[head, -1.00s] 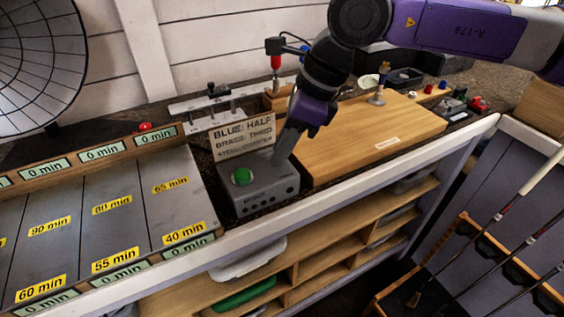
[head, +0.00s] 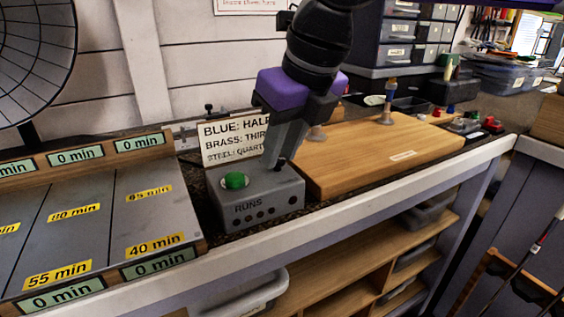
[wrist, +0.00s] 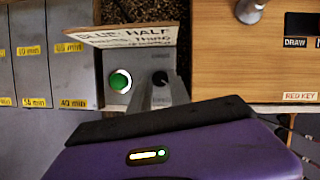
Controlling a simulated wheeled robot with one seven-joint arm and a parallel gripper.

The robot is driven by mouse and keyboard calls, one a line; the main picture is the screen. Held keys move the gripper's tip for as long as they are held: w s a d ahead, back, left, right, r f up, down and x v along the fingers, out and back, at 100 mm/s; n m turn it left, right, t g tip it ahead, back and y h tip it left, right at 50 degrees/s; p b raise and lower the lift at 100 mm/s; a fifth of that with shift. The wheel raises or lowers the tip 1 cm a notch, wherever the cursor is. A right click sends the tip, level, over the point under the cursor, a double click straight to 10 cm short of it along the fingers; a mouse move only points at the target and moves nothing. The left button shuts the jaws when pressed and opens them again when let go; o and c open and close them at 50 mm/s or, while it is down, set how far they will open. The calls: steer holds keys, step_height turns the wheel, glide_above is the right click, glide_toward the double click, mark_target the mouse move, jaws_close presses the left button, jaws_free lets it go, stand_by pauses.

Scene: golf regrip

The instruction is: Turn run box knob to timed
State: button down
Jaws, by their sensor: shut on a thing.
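The run box (head: 262,208) is a grey box marked RUNS, with a green button (head: 235,180) on top and small dark holes in its front. Its dark knob (wrist: 158,77) is right of the button, partly hidden by my fingers. My gripper (head: 279,163) reaches down onto the box top, shut on the knob. In the wrist view my gripper (wrist: 154,85) has its narrow grey fingers at the knob. Small lettering shows above and below the knob, too blurred to read surely, so I cannot tell its setting.
A sign (head: 226,143) stands behind the box. A wooden board (head: 375,158) lies close to its right. Left are grey lanes (head: 90,225) with yellow minute labels and 0 min displays. The bench's pale front edge (head: 330,220) runs below the box.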

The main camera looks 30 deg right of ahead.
steer(key=shift+m, duration=0.3)
steer(key=c, duration=1.5)
jaws_free()
